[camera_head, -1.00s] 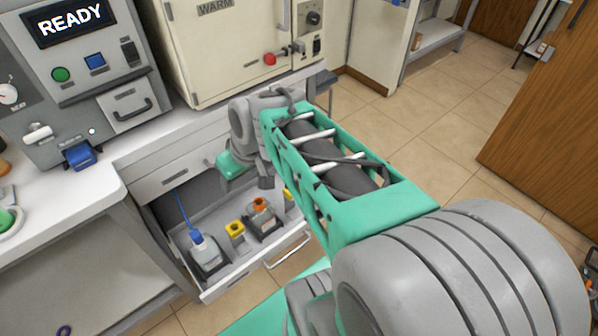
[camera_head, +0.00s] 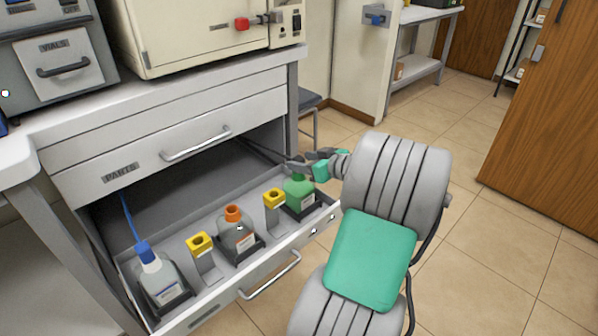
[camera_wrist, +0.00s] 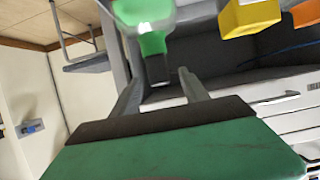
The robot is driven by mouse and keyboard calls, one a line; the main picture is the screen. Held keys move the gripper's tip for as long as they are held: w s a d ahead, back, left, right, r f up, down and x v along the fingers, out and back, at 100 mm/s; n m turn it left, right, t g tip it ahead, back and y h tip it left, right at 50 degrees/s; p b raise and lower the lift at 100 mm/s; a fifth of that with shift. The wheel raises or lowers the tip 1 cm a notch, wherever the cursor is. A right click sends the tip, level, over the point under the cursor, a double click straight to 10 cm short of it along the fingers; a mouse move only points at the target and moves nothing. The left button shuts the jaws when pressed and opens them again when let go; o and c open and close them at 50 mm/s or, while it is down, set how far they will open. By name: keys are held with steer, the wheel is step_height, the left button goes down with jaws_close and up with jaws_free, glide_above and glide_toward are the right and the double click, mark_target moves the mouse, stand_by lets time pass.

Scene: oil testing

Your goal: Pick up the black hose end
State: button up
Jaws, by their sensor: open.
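My gripper (camera_head: 298,163) is at the far right end of the open drawer, just above the green bottle (camera_head: 300,196). In the wrist view my gripper (camera_wrist: 158,78) has its two fingers apart. The black hose end (camera_wrist: 158,69) lies between them as a short dark piece, joined to the green top of the bottle (camera_wrist: 152,42). I cannot tell whether either finger touches it. In the head view a thin black hose (camera_head: 262,151) runs from the gripper area back into the drawer's shadow; my fingers partly hide its end.
The open drawer (camera_head: 205,291) also holds a blue-capped bottle (camera_head: 161,278) with a blue hose, an orange-capped bottle (camera_head: 238,238) and yellow-topped holders (camera_head: 200,244). The closed drawer (camera_head: 170,150) and counter overhang it. The floor to the right is clear.

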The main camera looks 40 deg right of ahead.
steer(key=shift+x, duration=1.15)
steer(key=shift+c, duration=0.5)
jaws_close()
